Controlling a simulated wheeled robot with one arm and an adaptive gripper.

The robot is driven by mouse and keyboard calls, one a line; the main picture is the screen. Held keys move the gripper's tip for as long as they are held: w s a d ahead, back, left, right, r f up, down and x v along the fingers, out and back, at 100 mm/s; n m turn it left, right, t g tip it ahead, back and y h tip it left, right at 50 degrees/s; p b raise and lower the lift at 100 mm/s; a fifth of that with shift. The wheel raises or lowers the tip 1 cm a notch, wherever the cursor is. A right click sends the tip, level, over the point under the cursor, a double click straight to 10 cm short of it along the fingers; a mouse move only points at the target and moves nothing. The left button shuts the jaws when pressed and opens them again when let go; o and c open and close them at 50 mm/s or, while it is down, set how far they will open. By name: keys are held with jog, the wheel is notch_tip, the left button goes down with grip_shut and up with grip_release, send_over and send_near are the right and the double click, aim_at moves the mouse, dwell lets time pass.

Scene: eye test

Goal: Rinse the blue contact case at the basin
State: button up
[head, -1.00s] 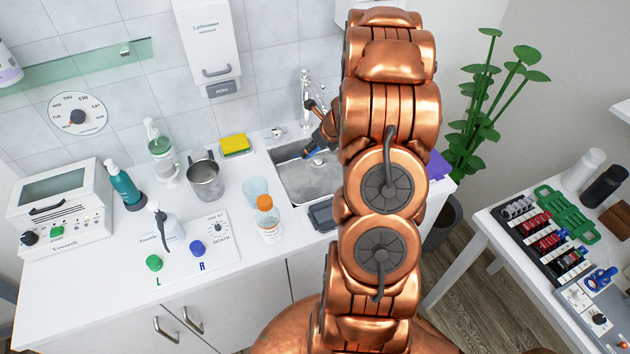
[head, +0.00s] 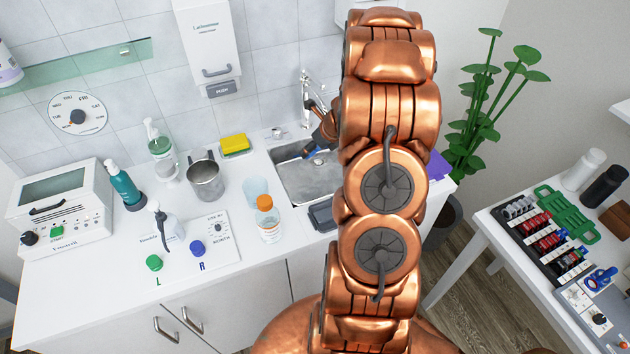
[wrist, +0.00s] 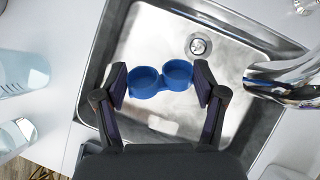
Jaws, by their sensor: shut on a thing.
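The blue contact case (wrist: 162,79) has two round wells with no caps on them. My gripper (wrist: 162,84) is shut on it, with one pad at each end, in the wrist view. The case is held over the steel basin (wrist: 225,118), below and left of the drain (wrist: 198,45) in that picture. The tap (wrist: 285,80) reaches in from the right, apart from the case, and I see no water stream. In the head view my gripper is small and partly hidden by my arm, over the basin (head: 308,182). The tap (head: 306,95) stands behind it.
A green cap (head: 154,263) and a blue cap (head: 197,248) lie on the counter by the letters L and R. A clear cup (head: 255,189), an orange-capped bottle (head: 267,222), a metal mug (head: 205,181) and a yellow sponge (head: 235,144) stand left of the basin.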

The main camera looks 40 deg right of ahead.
aim_at(315, 151)
jog(key=shift+r, duration=2)
jog(key=shift+s+d, duration=0.1)
